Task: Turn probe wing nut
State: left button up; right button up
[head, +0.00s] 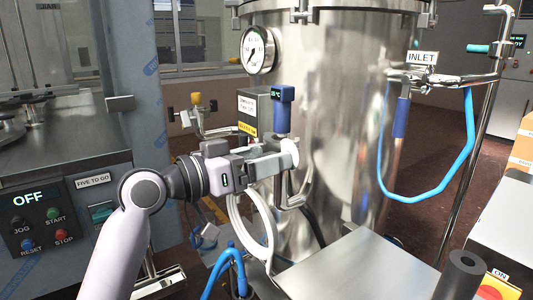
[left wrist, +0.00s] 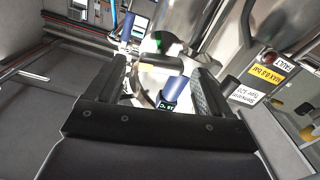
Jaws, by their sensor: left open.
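The probe (head: 283,108) has a blue handle with a small lit display and stands upright in front of the steel tank. My left gripper (head: 284,160) is at the probe's lower part, below the blue handle, with its fingers pointing right. In the left wrist view the probe's blue body (left wrist: 174,88) lies between the two open fingers (left wrist: 160,85). I cannot tell whether either finger touches it. The wing nut cannot be made out clearly; the fingers cover that part of the probe. My right gripper is not in view.
The steel tank (head: 340,110) with a pressure gauge (head: 258,50) stands just behind. A grey labelled box (head: 255,112) sits left of the probe. A blue hose (head: 470,130) hangs from the inlet at right. A control panel (head: 45,225) stands at left.

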pick_arm(q)
jog(key=shift+w+d, duration=0.4)
jog(key=shift+d, duration=0.1)
jog(key=c, duration=1)
jog(key=shift+c, duration=0.2)
